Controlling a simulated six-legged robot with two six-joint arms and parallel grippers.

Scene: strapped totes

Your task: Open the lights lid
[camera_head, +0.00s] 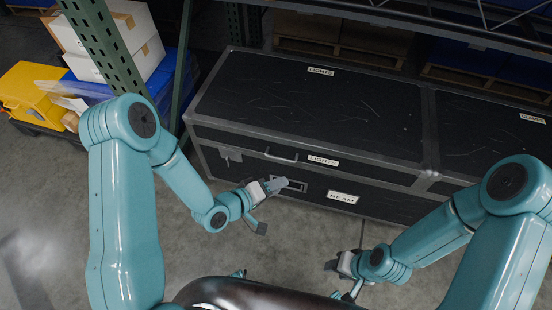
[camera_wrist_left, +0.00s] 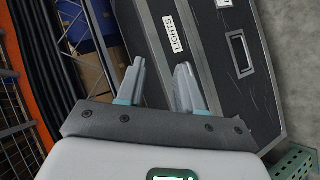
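The lights case (camera_head: 305,100) is a long black case with metal edges and white LIGHTS labels on its top and front. Its lid is closed. A bar handle (camera_head: 282,157) is on the upper front, left of the front label (camera_head: 323,160). My left gripper (camera_head: 272,206) is open and empty in front of the case, apart from the bar handle. In the left wrist view its two fingers (camera_wrist_left: 160,75) are spread, with the case and a LIGHTS label (camera_wrist_left: 173,35) beyond them. My right gripper (camera_head: 340,278) is low and further right, apparently open and empty.
A BEAM label (camera_head: 342,197) is on the lower front of the case. A neighbouring case (camera_head: 495,135) adjoins it on the right. A green perforated rack post (camera_head: 112,50) stands at the left, near a yellow bin (camera_head: 32,95). The concrete floor in front is clear.

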